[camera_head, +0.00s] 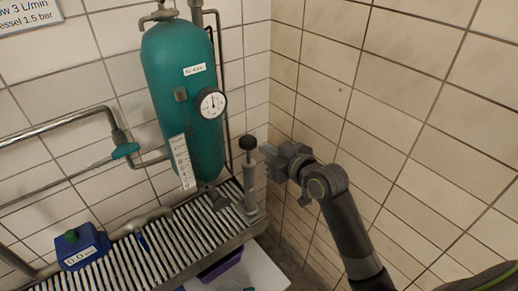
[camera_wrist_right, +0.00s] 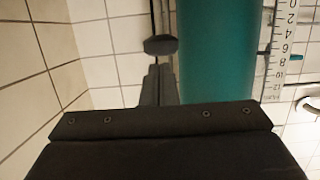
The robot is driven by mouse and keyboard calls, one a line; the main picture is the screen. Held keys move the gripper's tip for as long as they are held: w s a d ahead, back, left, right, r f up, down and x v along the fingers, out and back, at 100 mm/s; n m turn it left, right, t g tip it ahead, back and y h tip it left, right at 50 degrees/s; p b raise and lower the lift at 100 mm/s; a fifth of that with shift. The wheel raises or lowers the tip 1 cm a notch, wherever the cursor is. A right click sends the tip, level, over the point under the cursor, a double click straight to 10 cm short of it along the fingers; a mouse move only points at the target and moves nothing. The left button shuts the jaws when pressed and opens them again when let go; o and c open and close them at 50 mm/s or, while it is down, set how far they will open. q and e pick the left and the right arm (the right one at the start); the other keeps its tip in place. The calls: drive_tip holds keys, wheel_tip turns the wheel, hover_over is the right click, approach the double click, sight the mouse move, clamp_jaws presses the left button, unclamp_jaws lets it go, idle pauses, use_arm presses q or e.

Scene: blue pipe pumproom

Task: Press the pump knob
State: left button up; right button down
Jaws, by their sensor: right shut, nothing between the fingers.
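The pump knob (camera_head: 248,143) is a black round cap on top of a grey upright pump (camera_head: 250,185) at the right end of the slatted bench. In the right wrist view the knob (camera_wrist_right: 161,45) shows just beyond my fingertips. My right gripper (camera_head: 266,150) is shut and empty, just right of the knob at about its height in the head view. Its closed fingers (camera_wrist_right: 158,70) point toward the knob in the wrist view. I cannot tell whether they touch it. My left gripper is not in view.
A teal tank (camera_head: 180,90) with a round gauge (camera_head: 211,103) stands left of the pump. Pipes run along the left wall. The tiled right wall (camera_head: 400,110) is close beside my right arm.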

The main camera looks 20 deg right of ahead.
drive_tip(key=shift+v, duration=1.95)
drive_tip(key=shift+r, duration=0.1)
